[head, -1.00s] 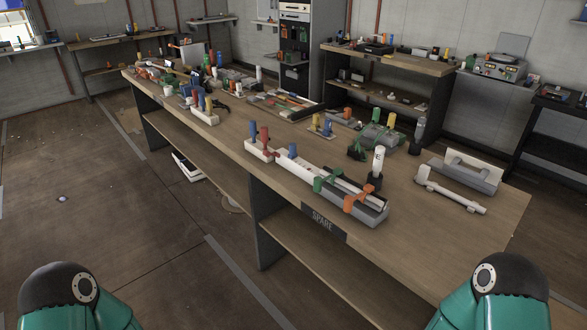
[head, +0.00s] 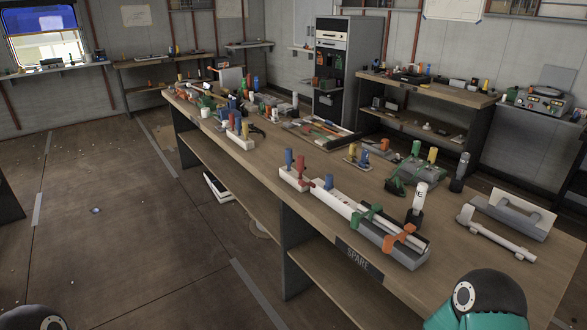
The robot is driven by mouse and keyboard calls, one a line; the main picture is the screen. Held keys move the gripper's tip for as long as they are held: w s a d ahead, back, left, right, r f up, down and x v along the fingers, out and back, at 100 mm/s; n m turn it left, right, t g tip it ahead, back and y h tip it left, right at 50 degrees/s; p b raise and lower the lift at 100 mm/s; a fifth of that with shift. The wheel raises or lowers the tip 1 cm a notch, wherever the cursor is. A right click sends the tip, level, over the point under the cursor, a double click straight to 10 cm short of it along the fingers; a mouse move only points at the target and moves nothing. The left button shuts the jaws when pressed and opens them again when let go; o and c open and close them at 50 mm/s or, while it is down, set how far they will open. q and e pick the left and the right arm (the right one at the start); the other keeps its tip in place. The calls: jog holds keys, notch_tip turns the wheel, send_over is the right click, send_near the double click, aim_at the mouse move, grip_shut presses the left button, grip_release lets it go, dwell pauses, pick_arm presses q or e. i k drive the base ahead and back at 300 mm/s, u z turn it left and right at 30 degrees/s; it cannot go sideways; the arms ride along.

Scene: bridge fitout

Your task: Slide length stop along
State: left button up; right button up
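A long white and grey rail fixture (head: 335,203) lies along the front edge of the workbench (head: 450,275), above a dark SPARE label (head: 358,257). A blue peg (head: 289,160) and a red peg (head: 300,170) stand at its far-left end. Another blue piece (head: 329,183) sits further along. A green handled piece (head: 367,216) and an orange one (head: 401,238) sit across its near-right, grey part. I cannot tell which piece is the length stop. Neither of my grippers shows; only rounded parts of my arms appear at the bottom, well apart from the fixture.
A white-topped dark cylinder (head: 419,200) stands behind the fixture. A grey block with a white handle (head: 510,215) and a white bar tool (head: 495,236) lie to the right. A similar pegged fixture (head: 240,140) stands further left. The floor (head: 130,220) left of the bench is mostly open.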

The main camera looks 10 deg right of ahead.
aim_at(329, 177)
jog(key=u, duration=0.3)
jog(key=i, duration=1.25)
jog(key=z, duration=0.05)
